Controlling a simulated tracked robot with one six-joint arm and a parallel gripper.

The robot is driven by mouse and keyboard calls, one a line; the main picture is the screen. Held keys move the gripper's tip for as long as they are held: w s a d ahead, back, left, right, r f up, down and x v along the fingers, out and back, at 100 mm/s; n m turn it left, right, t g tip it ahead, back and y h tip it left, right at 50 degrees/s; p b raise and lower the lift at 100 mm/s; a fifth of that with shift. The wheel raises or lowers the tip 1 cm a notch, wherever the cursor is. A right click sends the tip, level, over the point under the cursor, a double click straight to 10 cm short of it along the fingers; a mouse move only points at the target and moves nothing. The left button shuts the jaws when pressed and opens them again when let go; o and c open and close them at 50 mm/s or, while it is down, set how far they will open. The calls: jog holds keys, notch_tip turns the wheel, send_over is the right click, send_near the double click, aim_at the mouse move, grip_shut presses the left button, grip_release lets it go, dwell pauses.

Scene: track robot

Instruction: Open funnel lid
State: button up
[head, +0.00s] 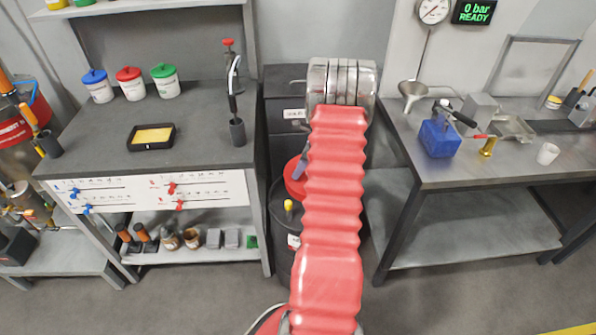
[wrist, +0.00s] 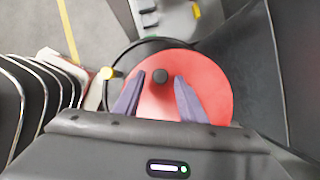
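The round red funnel lid (wrist: 213,88) with a small black knob (wrist: 160,76) fills the middle of the wrist view. It lies over a dark drum (head: 282,222), and in the head view part of the lid (head: 292,182) shows left of my red-sleeved arm. My gripper (wrist: 158,82) is open, with its two purple-grey fingers over the lid. The knob lies between the fingertips in the picture, with a gap on each side; I cannot tell the height between them. The arm hides most of the drum and lid in the head view.
A dark cabinet (head: 284,90) stands behind the drum. A grey workbench (head: 90,140) stands left, and a metal table (head: 470,172) stands right, with a blue block (head: 438,139).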

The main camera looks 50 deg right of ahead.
jog(key=shift+x, duration=1)
jog(key=shift+c, duration=0.7)
grip_shut()
